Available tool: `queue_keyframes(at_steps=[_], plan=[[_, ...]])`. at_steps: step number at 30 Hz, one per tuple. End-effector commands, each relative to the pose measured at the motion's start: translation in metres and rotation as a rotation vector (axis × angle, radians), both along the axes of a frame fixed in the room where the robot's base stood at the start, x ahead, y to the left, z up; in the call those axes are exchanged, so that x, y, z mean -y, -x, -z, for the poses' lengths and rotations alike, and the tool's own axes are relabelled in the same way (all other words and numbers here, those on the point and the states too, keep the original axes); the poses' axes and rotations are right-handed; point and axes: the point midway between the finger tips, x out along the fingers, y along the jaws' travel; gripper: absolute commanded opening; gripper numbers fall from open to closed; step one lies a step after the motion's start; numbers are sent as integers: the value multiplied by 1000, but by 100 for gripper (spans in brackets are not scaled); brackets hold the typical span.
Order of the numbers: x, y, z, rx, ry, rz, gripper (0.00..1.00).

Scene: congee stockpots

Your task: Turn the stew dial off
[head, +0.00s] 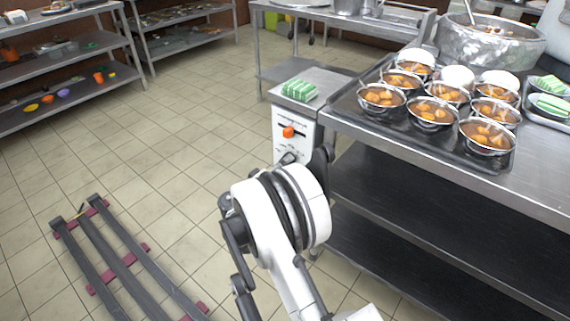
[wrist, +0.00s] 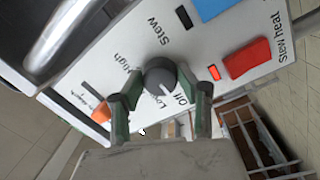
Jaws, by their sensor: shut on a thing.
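The stew dial (wrist: 160,78) is a round dark grey knob on a white control panel (wrist: 130,62). Labels around it read Stew, High, Low and Off; I cannot tell exactly where its pointer stands. My gripper (wrist: 161,97) has its two green-padded fingers on either side of the dial and is shut on it. In the head view the white panel (head: 290,145) is on the front of a small steel unit, and my fingertips are hidden behind my wrist.
A red switch (wrist: 248,60) marked Stew heat and a small red light (wrist: 214,72) are right of the dial. An orange knob (wrist: 101,112) is to the left. A steel table (head: 440,150) with a tray of filled bowls stands close on the right.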

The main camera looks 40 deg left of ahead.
Motion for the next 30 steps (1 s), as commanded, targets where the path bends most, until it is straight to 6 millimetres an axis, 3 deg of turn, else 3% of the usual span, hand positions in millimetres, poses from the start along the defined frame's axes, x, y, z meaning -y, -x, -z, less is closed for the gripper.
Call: queue_keyframes(at_steps=[11, 12, 15, 24, 30], plan=[[0, 0, 0, 0, 4, 0, 8], [0, 0, 0, 0, 4, 0, 40], [0, 0, 0, 0, 3, 0, 53], [0, 2, 0, 0, 3, -1, 54], [-2, 24, 1, 0, 3, -3, 54]])
